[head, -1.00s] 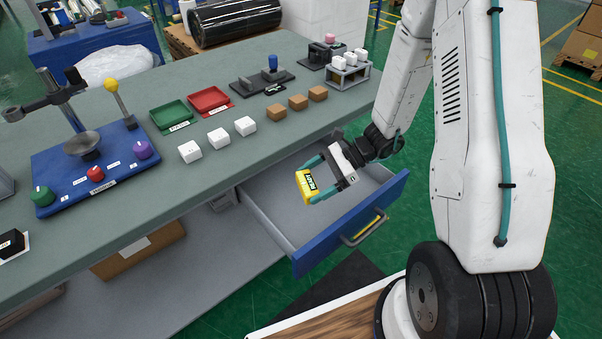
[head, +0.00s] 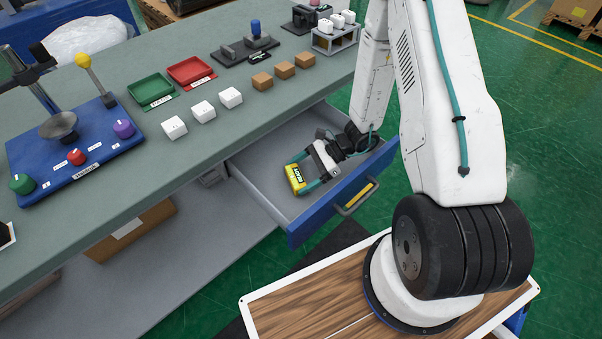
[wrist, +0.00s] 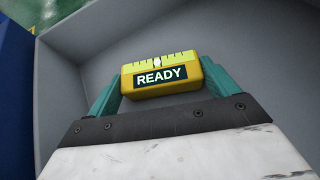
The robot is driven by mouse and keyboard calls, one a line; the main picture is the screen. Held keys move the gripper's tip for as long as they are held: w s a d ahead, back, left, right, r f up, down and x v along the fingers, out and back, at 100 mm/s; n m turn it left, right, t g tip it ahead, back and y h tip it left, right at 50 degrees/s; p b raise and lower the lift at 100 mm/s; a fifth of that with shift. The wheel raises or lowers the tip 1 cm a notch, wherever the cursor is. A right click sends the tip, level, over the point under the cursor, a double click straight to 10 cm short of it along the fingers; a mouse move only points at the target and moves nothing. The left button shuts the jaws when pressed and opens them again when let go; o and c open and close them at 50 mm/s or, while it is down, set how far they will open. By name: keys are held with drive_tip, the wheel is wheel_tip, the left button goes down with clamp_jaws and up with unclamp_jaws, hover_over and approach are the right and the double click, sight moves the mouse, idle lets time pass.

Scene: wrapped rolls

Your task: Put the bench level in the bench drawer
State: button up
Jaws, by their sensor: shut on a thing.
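The bench level is a small yellow block (head: 294,179) with a dark label; in the wrist view the level (wrist: 160,76) shows a "READY" label and a vial scale on top. My gripper (head: 296,178) is shut on it, with a teal finger at each end of it in the wrist view. The bench drawer (head: 263,201) is pulled open, with grey inside walls and a blue front. The level is inside the drawer's outline, low between its walls. I cannot tell whether it touches the drawer floor.
The drawer's blue front (head: 345,195) has a metal handle. The green bench top (head: 190,150) above holds white blocks (head: 203,111), brown blocks (head: 284,70), a green tray (head: 151,89) and a red tray (head: 191,71). The rest of the drawer looks empty.

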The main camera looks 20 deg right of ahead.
drive_tip(key=shift+f, duration=0.15)
drive_tip(key=o, duration=0.9)
